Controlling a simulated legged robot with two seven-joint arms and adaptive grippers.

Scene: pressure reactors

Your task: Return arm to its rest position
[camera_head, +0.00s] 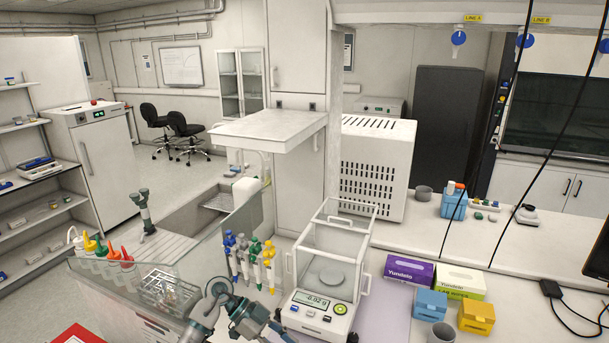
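One of my arms (222,312) shows at the bottom edge, left of centre. It looks like my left arm, with grey-teal links bent in front of the bench edge. Its joint sits just below the pipette stand and left of the balance (318,307). Its fingertips cannot be made out, so I cannot tell whether that gripper is open or shut. No held object can be seen. My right arm and gripper are not in view.
Right of the balance stand glove boxes (409,271) and blue and yellow boxes (476,316). Black cables hang at right.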

